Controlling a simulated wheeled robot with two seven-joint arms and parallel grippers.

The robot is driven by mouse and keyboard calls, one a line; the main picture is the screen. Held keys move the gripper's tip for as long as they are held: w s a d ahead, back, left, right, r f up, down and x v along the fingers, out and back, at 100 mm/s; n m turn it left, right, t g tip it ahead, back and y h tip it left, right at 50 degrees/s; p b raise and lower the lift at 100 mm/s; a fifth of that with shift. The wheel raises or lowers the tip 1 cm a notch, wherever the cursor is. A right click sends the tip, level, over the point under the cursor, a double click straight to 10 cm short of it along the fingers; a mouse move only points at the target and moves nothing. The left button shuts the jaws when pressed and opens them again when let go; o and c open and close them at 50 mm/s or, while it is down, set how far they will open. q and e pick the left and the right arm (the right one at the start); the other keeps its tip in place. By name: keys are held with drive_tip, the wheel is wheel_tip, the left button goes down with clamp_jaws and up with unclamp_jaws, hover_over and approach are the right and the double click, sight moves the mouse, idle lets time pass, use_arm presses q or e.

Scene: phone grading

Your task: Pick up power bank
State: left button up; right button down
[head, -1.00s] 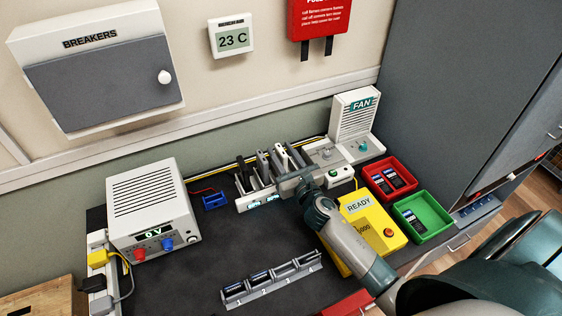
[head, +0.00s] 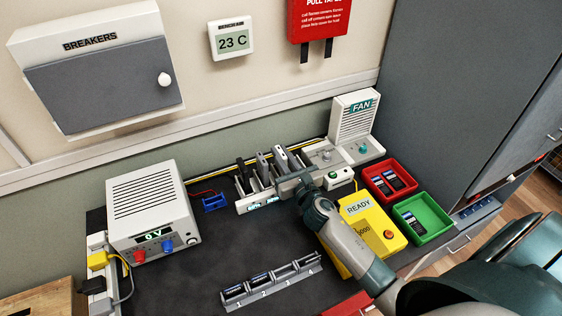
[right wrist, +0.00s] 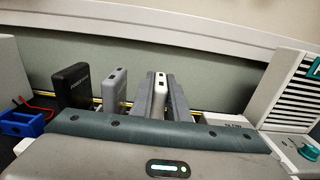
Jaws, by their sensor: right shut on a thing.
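A white power bank (right wrist: 159,97) stands upright in the rack, between the two grey fingers of my right gripper (right wrist: 159,90). The fingers press on its two sides, and its lower part is hidden by the gripper body. In the head view my right gripper (head: 281,160) is at the right part of the charging rack (head: 244,205). A black power bank (right wrist: 74,86) and a grey power bank (right wrist: 115,90) stand upright to the left of the fingers, apart from them. My left gripper is not in view.
A fan unit (head: 352,120) stands close right of the rack. A yellow READY box (head: 358,225), a red bin (head: 374,174) and a green bin (head: 405,207) are on the right. A numbered holder (head: 270,287) stands in front. The middle mat is clear.

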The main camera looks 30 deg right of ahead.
drive_tip(key=shift+r, duration=0.2)
drive_tip(key=shift+r, duration=0.9)
wheel_tip(320, 180, up, 2)
drive_tip(key=shift+r, duration=0.15)
drive_tip(key=s+d+r+b, duration=0.1)
drive_tip(key=s+d+r, duration=0.4)
drive_tip(key=d, duration=0.5)
drive_tip(key=shift+s+d+r+b, duration=0.15)
drive_tip(key=shift+s+r+b, duration=0.2)
drive_tip(key=shift+r, duration=0.45)
